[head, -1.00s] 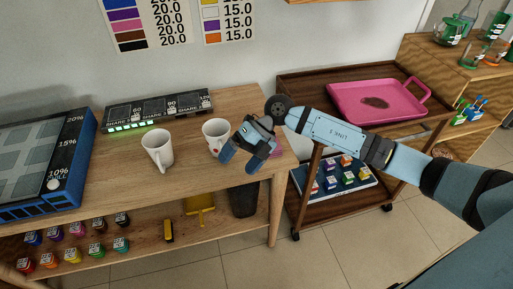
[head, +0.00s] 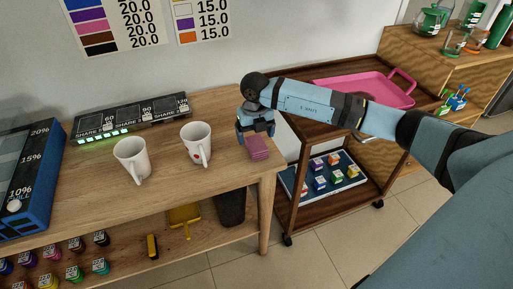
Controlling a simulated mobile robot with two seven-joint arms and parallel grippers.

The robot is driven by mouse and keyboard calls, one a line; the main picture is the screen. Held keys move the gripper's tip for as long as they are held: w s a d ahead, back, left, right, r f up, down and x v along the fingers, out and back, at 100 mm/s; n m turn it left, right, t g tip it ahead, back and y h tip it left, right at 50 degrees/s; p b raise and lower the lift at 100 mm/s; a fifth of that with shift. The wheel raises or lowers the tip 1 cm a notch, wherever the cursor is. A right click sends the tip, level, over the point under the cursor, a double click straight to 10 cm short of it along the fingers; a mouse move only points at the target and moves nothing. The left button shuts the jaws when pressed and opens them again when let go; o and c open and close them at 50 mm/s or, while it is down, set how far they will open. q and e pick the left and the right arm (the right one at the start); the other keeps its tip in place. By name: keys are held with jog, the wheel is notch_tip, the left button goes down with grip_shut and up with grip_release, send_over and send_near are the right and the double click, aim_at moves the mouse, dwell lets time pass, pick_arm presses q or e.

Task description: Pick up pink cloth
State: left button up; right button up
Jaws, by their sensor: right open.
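The pink cloth (head: 259,148) is a small folded stack at the right end of the wooden table (head: 220,178). My right gripper (head: 256,134) is open and points down just above and behind the cloth. I cannot tell whether its fingers touch the cloth. My left gripper is not in view.
Two white mugs stand left of the cloth, one nearer to it (head: 196,147) and one farther left (head: 131,160). A black display strip (head: 130,117) lies behind them. A brown cart (head: 290,140) with a pink tray (head: 390,93) stands at the right.

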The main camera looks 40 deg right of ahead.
aim_at(257, 144)
jog(key=shift+w+d+f, duration=0.1)
jog(key=shift+d+f, duration=0.1)
jog(key=shift+f, duration=1.15)
jog(key=shift+d+f, duration=0.15)
jog(key=shift+f, duration=1.2)
jog(key=c, duration=1)
jog(key=shift+r, duration=0.15)
notch_tip(257, 144, up, 20)
jog(key=shift+p, duration=0.45)
jog(key=o, duration=0.3)
jog(key=shift+c, duration=1.1)
